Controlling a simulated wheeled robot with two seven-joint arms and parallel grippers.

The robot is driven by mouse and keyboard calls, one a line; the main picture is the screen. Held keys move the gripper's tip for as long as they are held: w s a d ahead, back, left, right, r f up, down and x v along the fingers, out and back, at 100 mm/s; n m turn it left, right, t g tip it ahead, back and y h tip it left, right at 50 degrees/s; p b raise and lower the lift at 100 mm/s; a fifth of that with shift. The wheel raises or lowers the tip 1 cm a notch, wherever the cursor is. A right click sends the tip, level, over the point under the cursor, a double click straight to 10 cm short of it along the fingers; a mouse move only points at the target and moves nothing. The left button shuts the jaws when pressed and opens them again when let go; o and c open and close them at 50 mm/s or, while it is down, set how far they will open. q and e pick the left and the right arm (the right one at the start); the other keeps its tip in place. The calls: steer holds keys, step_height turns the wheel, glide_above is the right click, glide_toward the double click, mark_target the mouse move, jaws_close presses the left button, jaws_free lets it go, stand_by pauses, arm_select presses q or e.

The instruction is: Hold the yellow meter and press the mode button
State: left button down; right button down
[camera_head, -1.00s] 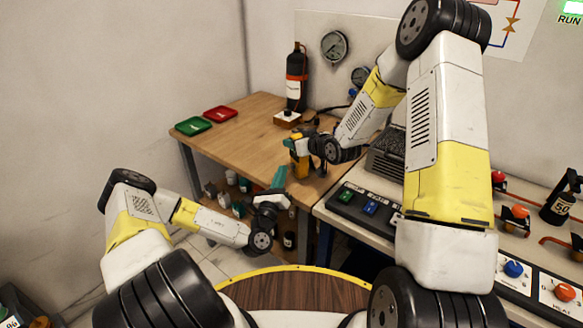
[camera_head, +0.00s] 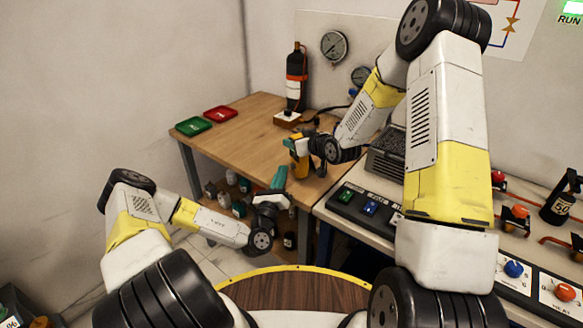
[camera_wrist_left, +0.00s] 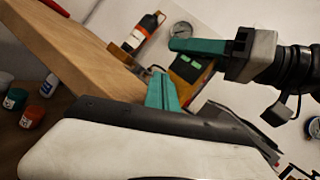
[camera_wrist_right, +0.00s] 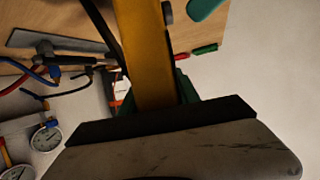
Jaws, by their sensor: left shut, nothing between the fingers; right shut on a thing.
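The yellow meter (camera_head: 301,165) is upright at the front right part of the wooden table in the head view. My right gripper (camera_head: 306,150) is shut on it. The meter also shows in the left wrist view (camera_wrist_left: 186,71), behind the right gripper's teal finger (camera_wrist_left: 197,46), and fills the middle of the right wrist view (camera_wrist_right: 147,55). My left gripper (camera_head: 279,177) is shut and empty, just left of and below the meter, apart from it. Its teal fingertips show in the left wrist view (camera_wrist_left: 162,92). I cannot make out the mode button.
The wooden table (camera_head: 235,132) is mostly clear on its left. A green tray (camera_head: 193,126) and a red tray (camera_head: 220,113) lie there. A black cylinder (camera_head: 296,80) stands at the back.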

arm_select(q)
steer(key=shift+d, duration=0.1)
stand_by(0.7)
steer(key=shift+w+d, duration=0.2)
steer(key=shift+d, duration=0.05)
steer(key=shift+w+d, duration=0.25)
steer(key=shift+d, duration=0.15)
stand_by(0.7)
stand_by(0.4)
steer(key=shift+s+a, duration=0.5)
steer(key=shift+a, duration=0.25)
steer(key=shift+a, duration=0.1)
steer(key=s+a, duration=0.1)
steer(key=a, duration=0.1)
steer(key=s+a, duration=0.1)
steer(key=a, duration=0.1)
steer(key=shift+s, duration=0.35)
